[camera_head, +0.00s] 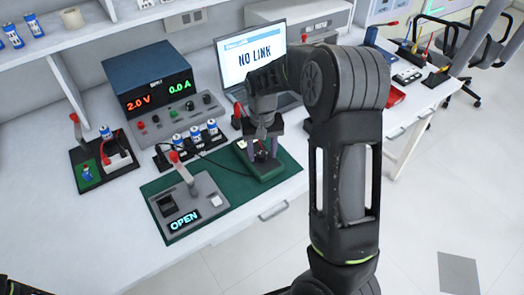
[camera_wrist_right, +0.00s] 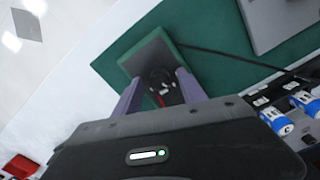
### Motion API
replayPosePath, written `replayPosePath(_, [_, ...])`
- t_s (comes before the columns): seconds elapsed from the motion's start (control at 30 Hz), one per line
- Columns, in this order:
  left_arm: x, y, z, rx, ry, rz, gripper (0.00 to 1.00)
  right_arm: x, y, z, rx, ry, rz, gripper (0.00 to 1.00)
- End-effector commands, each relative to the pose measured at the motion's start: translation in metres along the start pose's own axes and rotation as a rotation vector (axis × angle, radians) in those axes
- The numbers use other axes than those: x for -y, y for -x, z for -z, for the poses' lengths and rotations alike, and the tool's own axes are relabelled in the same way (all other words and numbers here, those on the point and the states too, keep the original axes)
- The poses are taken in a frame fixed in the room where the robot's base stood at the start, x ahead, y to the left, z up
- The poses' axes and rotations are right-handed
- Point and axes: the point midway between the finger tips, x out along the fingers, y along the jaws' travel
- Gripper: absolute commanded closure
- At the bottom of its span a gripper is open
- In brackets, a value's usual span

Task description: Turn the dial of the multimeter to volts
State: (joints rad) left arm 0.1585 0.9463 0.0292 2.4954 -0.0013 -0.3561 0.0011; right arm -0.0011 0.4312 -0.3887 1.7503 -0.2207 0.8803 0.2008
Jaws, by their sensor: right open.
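A small block with a green edge and a grey top (camera_head: 268,172) stands on the dark green mat; I take it for the multimeter, but no dial markings or screen can be read. It also shows in the right wrist view (camera_wrist_right: 150,55), with a dark round part and black and red pieces (camera_wrist_right: 160,85) on it. My right gripper (camera_head: 262,150) points down at this block. Its two purple-grey fingers (camera_wrist_right: 152,88) are apart on either side of the dark part. Contact cannot be told.
A grey switch box reading OPEN (camera_head: 195,210) with a red-tipped lever stands on the mat (camera_head: 160,190). A power supply (camera_head: 150,75) reads 2.0 V and 0.0 A. A laptop (camera_head: 250,55) shows NO LINK. The front left bench is clear.

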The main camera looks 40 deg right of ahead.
Motion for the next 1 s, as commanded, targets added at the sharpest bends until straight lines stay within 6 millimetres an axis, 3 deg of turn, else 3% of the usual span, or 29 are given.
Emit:
replayPosePath(0.53, [0.001, -0.003, 0.0, 0.0, 0.0, 0.0, 0.64, 0.0, 0.071, 0.001, -0.004, 0.0, 0.001, 0.51])
replayPosePath(1.0, [0.001, -0.003, 0.0, 0.0, 0.0, 0.0, 0.64, 0.0, 0.077, 0.0, -0.001, 0.0, 0.0, 0.51])
